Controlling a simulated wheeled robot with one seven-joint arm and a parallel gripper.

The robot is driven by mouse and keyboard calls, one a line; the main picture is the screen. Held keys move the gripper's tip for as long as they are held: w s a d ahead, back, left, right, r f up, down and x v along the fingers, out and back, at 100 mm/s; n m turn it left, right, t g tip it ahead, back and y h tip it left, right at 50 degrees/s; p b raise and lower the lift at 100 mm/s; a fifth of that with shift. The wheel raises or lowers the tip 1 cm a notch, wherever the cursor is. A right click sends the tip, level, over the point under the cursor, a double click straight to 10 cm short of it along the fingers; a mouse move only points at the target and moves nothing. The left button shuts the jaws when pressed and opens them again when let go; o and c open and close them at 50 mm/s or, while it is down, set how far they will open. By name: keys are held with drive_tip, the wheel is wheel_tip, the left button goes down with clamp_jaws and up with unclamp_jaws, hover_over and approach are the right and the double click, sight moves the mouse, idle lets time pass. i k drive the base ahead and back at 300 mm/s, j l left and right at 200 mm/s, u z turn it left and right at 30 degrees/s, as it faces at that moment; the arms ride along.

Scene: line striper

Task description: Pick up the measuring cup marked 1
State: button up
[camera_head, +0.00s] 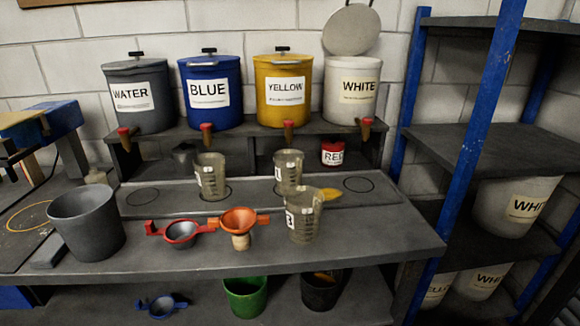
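Three clear measuring cups with small white labels stand on the bench. One measuring cup (211,175) is at the left, below the blue tank. A second measuring cup (290,168) is farther back, below the yellow tank. A third measuring cup (305,222) is nearest, at the right of the orange funnel, and partly overlaps the second in view. My gripper is not in view.
An orange funnel (238,222), a red-rimmed funnel (181,234) and a grey bucket (87,222) stand on the bench (370,240). Tanks marked water (140,118), blue (211,118), yellow (284,115) and white (350,108) stand behind, spigots forward. A blue-post shelf (470,150) borders the right.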

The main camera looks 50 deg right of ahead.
sight(288, 163)
drive_tip(key=z, duration=0.8)
drive_tip(key=i+j+z, duration=0.1)
drive_tip(key=j+z, duration=0.3)
drive_tip(key=i+j+z, duration=0.1)
drive_tip(key=j+z, duration=1.15)
drive_tip(key=l, duration=0.1)
